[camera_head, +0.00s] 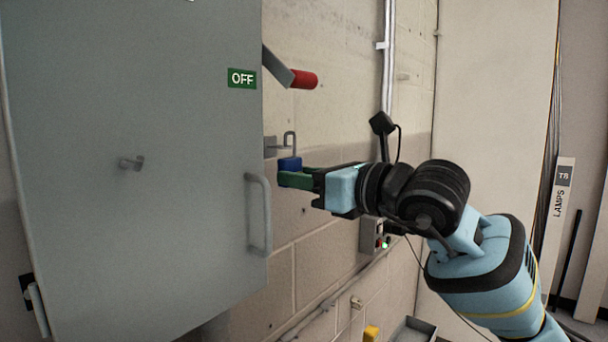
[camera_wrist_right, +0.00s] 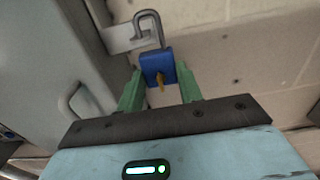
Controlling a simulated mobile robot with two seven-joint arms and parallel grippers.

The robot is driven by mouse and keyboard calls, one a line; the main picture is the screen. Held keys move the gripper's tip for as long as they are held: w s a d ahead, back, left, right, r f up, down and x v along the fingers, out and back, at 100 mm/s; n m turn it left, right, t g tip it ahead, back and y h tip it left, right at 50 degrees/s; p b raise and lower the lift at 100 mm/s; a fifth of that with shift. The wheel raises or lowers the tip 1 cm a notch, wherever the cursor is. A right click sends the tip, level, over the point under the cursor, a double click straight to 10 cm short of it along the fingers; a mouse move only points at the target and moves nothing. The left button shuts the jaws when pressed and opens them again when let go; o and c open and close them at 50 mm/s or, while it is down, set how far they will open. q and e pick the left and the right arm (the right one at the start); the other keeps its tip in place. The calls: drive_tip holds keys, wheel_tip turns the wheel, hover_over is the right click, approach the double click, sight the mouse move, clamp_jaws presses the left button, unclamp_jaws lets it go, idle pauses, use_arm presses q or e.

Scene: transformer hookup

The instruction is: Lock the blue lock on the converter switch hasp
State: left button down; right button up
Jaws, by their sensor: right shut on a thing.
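The blue lock (camera_head: 289,163) is held upright in my right gripper (camera_head: 284,177), beside the grey cabinet's right edge. In the right wrist view, the green fingers of the gripper (camera_wrist_right: 160,74) are on either side of the blue lock (camera_wrist_right: 156,63), and a brass key (camera_wrist_right: 160,84) sticks out of its underside. The grey shackle (camera_wrist_right: 150,14) stands raised above the body, with one short leg hanging free of it, so it is open. The shackle is at the grey hasp tab (camera_head: 270,147); I cannot tell whether it passes through the hole. My left gripper is out of view.
The cabinet (camera_head: 130,220) fills the left, with an OFF sign (camera_head: 242,78) and a door handle (camera_head: 259,213). A red-gripped switch lever (camera_head: 303,79) juts out above the lock. A small box with a green light (camera_head: 373,236) is on the wall below my arm.

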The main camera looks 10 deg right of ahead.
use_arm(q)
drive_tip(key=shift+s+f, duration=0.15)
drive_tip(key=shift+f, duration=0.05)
use_arm(e)
drive_tip(key=shift+f, duration=0.5)
drive_tip(key=o, duration=1.2)
drive_tip(key=shift+c, duration=0.2)
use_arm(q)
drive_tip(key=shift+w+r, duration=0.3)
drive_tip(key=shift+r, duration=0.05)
use_arm(e)
drive_tip(key=shift+v, duration=2.55)
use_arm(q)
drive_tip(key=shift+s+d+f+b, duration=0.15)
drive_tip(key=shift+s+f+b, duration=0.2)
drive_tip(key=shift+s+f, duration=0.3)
use_arm(e)
drive_tip(key=v, duration=0.7)
drive_tip(key=shift+s+d, duration=0.2)
drive_tip(key=shift+s, duration=0.1)
